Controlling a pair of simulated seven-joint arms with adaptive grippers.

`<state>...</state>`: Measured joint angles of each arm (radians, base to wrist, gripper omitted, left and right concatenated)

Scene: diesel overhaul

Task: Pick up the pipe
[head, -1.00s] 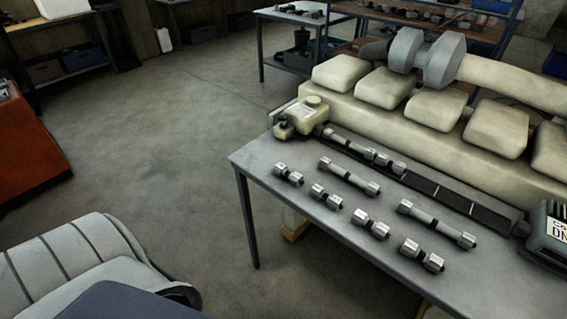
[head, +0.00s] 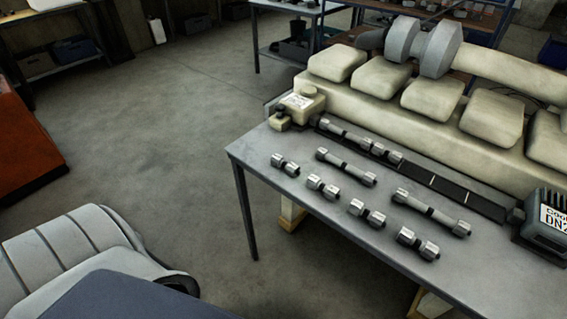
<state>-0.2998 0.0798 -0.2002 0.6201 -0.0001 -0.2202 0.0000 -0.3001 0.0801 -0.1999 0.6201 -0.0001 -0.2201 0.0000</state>
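Several metal pipe pieces with bright end fittings lie on the grey table (head: 300,212). Two longer pipes lie in the middle row: one pipe (head: 346,167) at the left and another pipe (head: 432,213) at the right. Several short pipes lie along the front, among them one short pipe (head: 285,165) at the left and one short pipe (head: 418,244) at the right. A further pipe (head: 345,135) lies on a dark strip behind them. I cannot tell which one is the task's pipe. Neither gripper is in view.
A cream engine block (head: 400,125) with rounded covers stands along the table's back. An orange cabinet (head: 25,150) stands far left. The floor between is clear.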

